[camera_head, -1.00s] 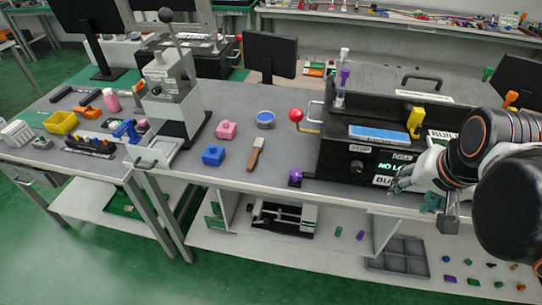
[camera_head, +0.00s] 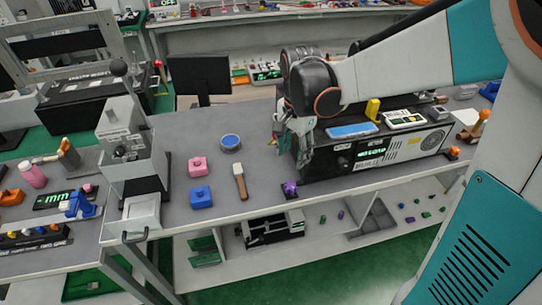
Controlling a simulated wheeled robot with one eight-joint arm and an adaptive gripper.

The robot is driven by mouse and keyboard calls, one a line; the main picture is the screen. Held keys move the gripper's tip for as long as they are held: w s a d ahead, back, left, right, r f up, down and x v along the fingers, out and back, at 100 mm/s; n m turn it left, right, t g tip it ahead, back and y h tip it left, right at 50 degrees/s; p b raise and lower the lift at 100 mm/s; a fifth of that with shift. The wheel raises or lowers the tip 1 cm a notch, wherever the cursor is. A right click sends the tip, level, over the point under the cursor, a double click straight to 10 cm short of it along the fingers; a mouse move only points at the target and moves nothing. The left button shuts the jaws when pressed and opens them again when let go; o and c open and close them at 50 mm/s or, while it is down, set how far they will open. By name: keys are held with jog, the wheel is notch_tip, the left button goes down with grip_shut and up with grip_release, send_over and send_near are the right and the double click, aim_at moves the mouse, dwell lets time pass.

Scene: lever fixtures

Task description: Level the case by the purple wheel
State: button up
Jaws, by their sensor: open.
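The case (camera_head: 325,173) is a long black box on the grey bench, with a lit green display and a blue pad on top. The purple wheel (camera_head: 290,189) is small and sits on the bench top by the front left corner of the case. My gripper (camera_head: 300,162) is open and points down, a little above the purple wheel and in front of the left end of the case. It looks empty and apart from the wheel. My wrist and gripper hide the left end of the case, with the purple knob and red ball lever there.
A wooden-handled brush (camera_head: 240,182), a blue block (camera_head: 201,197), a pink block (camera_head: 198,167) and a round blue tin (camera_head: 230,142) lie left of the wheel. A grey lever press (camera_head: 130,150) stands farther left. The bench's front edge is close to the wheel.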

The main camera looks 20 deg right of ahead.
aim_at(291, 185)
notch_tip(291, 185, down, 14)
jog(key=b, duration=0.5)
jog(key=shift+r, duration=0.1)
jog(key=c, duration=1.1)
